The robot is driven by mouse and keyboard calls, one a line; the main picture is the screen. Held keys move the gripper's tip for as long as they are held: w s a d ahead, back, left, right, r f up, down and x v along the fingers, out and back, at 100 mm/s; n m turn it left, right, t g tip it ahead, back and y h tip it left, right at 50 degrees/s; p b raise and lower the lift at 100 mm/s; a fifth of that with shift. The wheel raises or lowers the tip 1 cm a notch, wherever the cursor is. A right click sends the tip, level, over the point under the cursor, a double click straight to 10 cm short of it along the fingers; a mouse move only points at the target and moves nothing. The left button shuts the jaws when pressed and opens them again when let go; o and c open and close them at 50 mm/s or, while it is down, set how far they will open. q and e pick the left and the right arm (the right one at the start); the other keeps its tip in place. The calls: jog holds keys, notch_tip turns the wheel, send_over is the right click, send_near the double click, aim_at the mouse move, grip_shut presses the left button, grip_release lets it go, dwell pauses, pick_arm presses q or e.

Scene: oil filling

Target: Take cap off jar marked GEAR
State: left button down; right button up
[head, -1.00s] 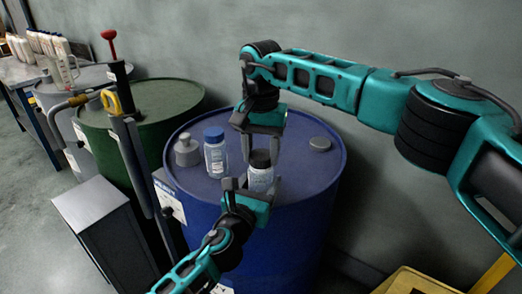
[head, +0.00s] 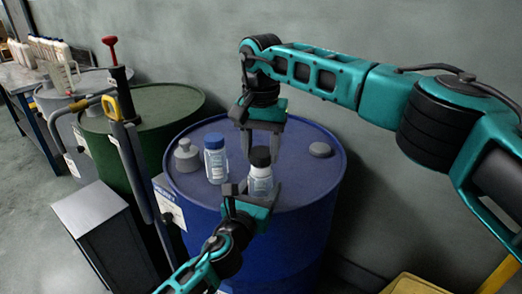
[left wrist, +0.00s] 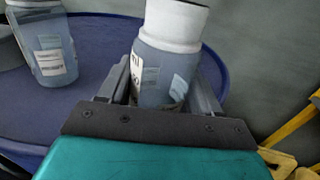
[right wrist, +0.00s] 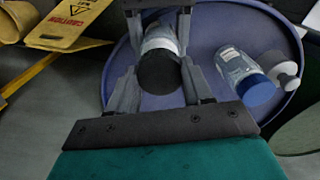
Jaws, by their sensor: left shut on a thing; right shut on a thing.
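The jar (head: 260,186) has a pale, bluish body, a white neck and a black cap (head: 261,156). It is over the blue drum; its label is not legible. My left gripper (head: 259,190) is shut on the jar body, with a finger on each side, also in the left wrist view (left wrist: 165,85). My right gripper (head: 261,146) is above, shut on the black cap, which shows between its fingers in the right wrist view (right wrist: 158,70). White neck (left wrist: 175,22) shows below the cap; whether the cap still touches it I cannot tell.
A blue-capped jar (head: 215,163) and a grey bottle (head: 186,158) stand left on the blue drum (head: 305,185). A wall is behind.

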aim_at(261, 151)
jog(key=shift+r, duration=0.1)
jog(key=shift+r, duration=1.95)
pick_arm(q)
jog(key=shift+c, duration=0.7)
grip_release()
